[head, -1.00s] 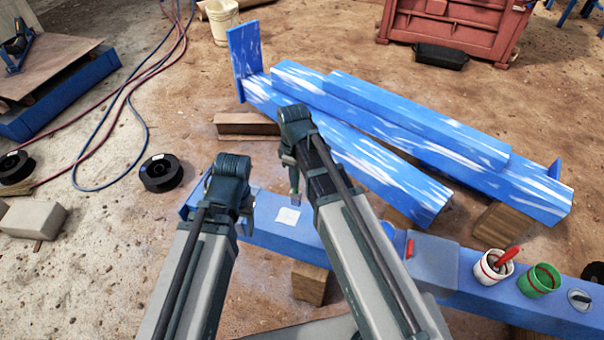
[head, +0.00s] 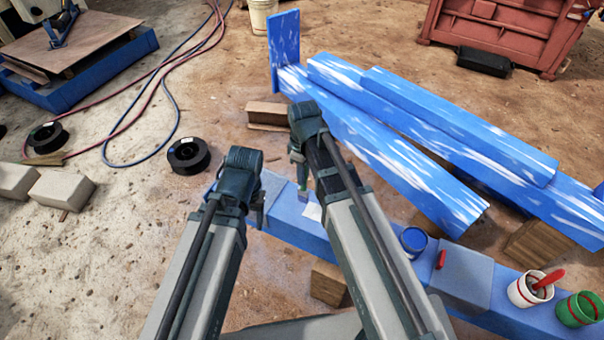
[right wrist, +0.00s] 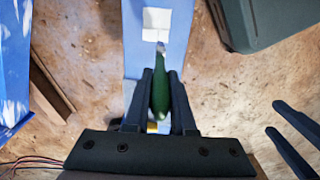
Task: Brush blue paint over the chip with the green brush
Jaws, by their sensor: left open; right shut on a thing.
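The chip shows as a pale patch (head: 313,212) on the blue beam (head: 285,226), partly hidden by my right arm in the head view. In the right wrist view the patch (right wrist: 156,20) is whiter at its far end and greyer nearer the brush. My right gripper (right wrist: 160,76) is shut on the green brush (right wrist: 160,98). Its bristles (right wrist: 162,47) point at the patch's near edge; I cannot tell whether they touch. My left gripper (head: 258,208) is open and empty to the left; its fingers also show in the right wrist view (right wrist: 277,117).
A blue pot (head: 413,240), a white pot (head: 525,291) with a red-handled brush and a green pot (head: 577,309) stand on the beam's right part. Blue-white beams (head: 430,140) lie behind.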

